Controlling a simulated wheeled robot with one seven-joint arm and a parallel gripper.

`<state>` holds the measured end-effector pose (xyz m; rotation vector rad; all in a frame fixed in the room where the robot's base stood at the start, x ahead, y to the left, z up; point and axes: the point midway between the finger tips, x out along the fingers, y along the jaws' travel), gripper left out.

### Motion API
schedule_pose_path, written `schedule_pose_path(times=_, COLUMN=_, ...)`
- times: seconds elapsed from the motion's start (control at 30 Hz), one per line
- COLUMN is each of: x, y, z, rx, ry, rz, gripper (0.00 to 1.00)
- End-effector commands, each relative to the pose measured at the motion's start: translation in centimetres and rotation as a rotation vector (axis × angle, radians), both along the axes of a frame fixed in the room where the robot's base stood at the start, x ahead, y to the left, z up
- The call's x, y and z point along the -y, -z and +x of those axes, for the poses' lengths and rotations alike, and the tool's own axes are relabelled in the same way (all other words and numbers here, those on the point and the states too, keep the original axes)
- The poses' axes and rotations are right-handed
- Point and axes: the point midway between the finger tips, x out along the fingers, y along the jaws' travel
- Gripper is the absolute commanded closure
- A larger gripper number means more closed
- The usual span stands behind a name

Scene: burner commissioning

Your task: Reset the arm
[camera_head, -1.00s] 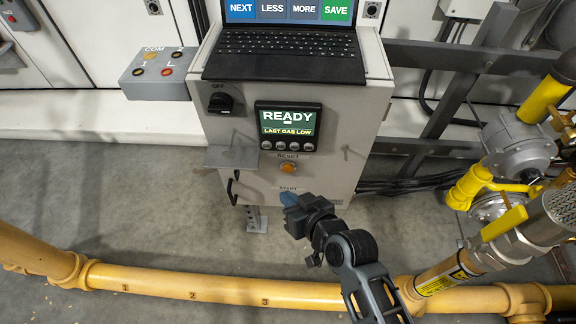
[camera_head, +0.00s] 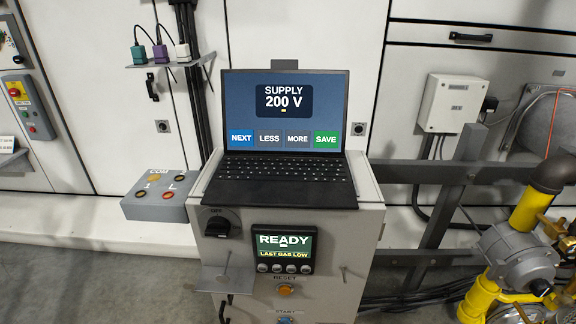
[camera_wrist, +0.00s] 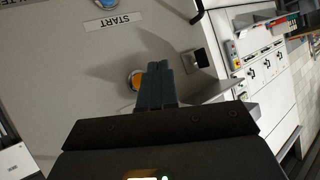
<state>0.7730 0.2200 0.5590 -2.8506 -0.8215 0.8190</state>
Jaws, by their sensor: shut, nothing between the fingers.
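In the wrist view, my gripper (camera_wrist: 158,70) is shut and empty, its two dark fingers together in front of the grey cabinet front. The orange RESET button (camera_wrist: 134,78) shows just left of the fingertips, partly hidden by them. I cannot tell whether they touch. A blue START button (camera_wrist: 105,3) is at the top edge. In the head view, the cabinet (camera_head: 340,285) carries the orange RESET button (camera_head: 286,290) and, at the bottom edge, the START button (camera_head: 285,319). The display (camera_head: 284,252) reads READY and LAST GAS LOW. My gripper is outside the head view.
A laptop (camera_head: 280,180) showing SUPPLY 200 V stands on the cabinet. A rotary switch (camera_head: 217,226) and a small shelf (camera_head: 226,278) project from the front. A COM box (camera_head: 160,196) sits left; yellow pipework and a valve (camera_head: 520,258) stand right.

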Motion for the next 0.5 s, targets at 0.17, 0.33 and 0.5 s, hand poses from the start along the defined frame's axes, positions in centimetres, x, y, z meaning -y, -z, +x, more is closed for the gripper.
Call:
schedule_pose_path(times=0.17, x=2.8, y=0.9, z=-2.8, rx=0.005, ry=0.055, rz=-0.009, gripper=1.00)
schedule_pose_path(times=0.33, x=7.8, y=1.1, z=-8.5, rx=0.035, ry=0.160, rz=-0.027, gripper=1.00)
schedule_pose_path(times=0.5, x=12.4, y=-0.4, z=-14.6, rx=0.073, ry=0.261, rz=-0.048, gripper=1.00)
